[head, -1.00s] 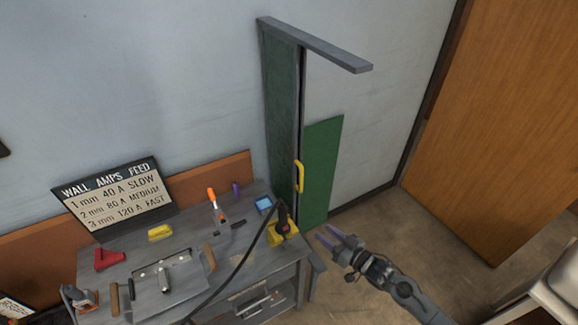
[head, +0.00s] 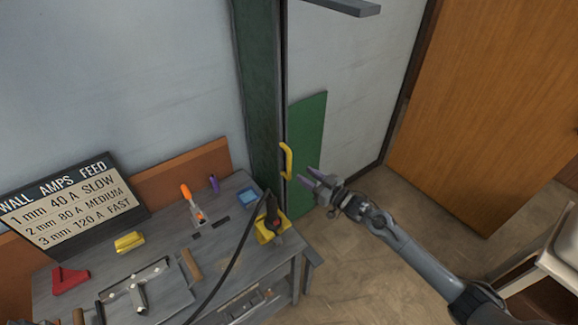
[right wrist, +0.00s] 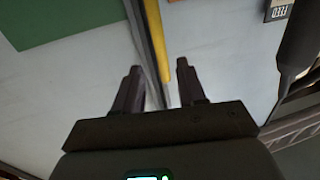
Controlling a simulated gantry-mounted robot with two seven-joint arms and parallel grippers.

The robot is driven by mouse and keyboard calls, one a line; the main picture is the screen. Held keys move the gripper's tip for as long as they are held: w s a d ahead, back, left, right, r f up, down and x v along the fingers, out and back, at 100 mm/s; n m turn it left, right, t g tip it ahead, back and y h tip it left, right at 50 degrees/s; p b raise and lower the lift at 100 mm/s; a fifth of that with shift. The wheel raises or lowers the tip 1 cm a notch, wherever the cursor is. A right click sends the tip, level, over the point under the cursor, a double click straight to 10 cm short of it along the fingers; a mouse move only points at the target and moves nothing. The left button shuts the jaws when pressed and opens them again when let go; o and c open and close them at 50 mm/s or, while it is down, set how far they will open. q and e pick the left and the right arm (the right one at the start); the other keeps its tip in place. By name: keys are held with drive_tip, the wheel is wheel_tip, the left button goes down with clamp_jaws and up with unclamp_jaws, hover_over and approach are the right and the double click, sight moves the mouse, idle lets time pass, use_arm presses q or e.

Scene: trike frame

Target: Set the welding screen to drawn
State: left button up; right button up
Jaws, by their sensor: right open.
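The welding screen stands at the back wall, with a dark green upright part (head: 258,100) and a smaller green panel (head: 307,140) to its right. A yellow handle (head: 287,161) is on its edge; it also shows in the right wrist view (right wrist: 156,40). My right gripper (head: 308,176) is open and empty, just right of the handle. In the right wrist view the yellow bar lies between the two fingers in the picture, seemingly ahead of the tips; I cannot tell the exact gap.
A grey workbench (head: 165,248) to the left holds a yellow-based torch holder (head: 270,230), a blue box (head: 247,197), clamps and a sign (head: 72,205). A grey overhead rail (head: 345,6) juts from the screen's top. A wooden door (head: 490,110) is at right; floor between is clear.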

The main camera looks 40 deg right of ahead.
sight(289, 176)
drive_tip(key=w, duration=0.3)
drive_tip(key=w+a, duration=0.1)
drive_tip(key=w, duration=0.1)
drive_tip(key=w+b, duration=0.1)
drive_tip(key=w, duration=0.2)
drive_tip(key=shift+w+a, duration=0.2)
drive_tip(key=shift+w, duration=0.1)
drive_tip(key=shift+c, duration=0.3)
clamp_jaws()
